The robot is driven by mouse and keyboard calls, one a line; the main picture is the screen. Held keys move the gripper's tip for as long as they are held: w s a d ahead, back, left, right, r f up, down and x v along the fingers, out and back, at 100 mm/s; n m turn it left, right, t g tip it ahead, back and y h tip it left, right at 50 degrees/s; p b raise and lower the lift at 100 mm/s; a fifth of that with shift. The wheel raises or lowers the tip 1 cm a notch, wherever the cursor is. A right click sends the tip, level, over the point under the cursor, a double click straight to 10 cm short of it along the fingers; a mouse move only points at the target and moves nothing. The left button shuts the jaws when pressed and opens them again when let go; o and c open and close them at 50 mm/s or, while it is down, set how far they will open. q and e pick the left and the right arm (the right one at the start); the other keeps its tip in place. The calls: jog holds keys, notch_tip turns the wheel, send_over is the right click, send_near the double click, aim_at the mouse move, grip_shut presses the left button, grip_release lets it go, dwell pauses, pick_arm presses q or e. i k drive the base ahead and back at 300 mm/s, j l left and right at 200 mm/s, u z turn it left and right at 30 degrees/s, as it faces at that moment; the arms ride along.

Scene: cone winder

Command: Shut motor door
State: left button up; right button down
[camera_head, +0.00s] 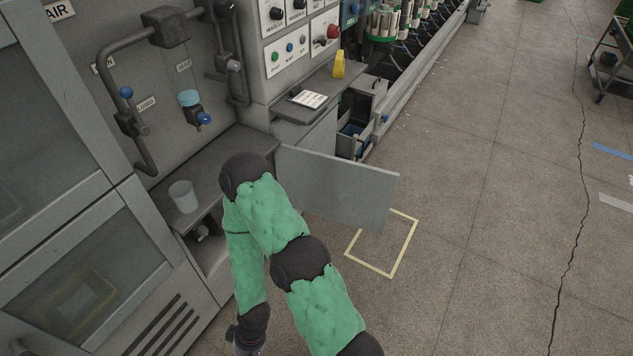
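The motor door, a flat grey panel (338,186), stands swung open from the machine front, sticking out over the floor. Its hinge side is by the cabinet below the control panel. The open compartment (207,240) shows left of it, under a grey ledge, partly hidden by my arm. My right arm, in green sleeves with black joints, comes in from the bottom, bends in front of the door's left part and runs back down to the bottom edge. Its gripper is out of the frame. My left gripper is not in view.
A clear cup (184,196) stands on the ledge (215,170) above the compartment. Glass cabinet doors (85,280) are at left. The floor right of the door is clear, with a yellow taped square (390,270).

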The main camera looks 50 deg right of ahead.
aim_at(360, 196)
jog(key=k+l, duration=0.1)
jog(key=l, duration=0.3)
jog(key=l+u, duration=0.15)
jog(key=l, duration=0.2)
jog(key=k+l, duration=0.15)
jog(key=l, duration=0.25)
jog(key=k+l+u, duration=0.15)
jog(key=l, duration=0.2)
jog(key=k+l, duration=0.1)
jog(key=l, duration=0.3)
jog(key=k+l+u, duration=0.15)
jog(key=l, duration=0.2)
jog(key=l+u, duration=0.1)
jog(key=l, duration=0.3)
jog(key=k+l+u, duration=0.1)
jog(key=l, duration=0.3)
jog(key=k+l+u, duration=0.1)
jog(key=l, duration=0.3)
jog(key=k+l+u, duration=0.1)
jog(key=l, duration=0.25)
jog(key=k+l+u, duration=0.1)
jog(key=l, duration=0.3)
jog(key=k+l+u, duration=0.1)
jog(key=l, duration=0.25)
jog(key=k+l+u, duration=0.1)
jog(key=k+l, duration=0.15)
jog(key=l, duration=0.1)
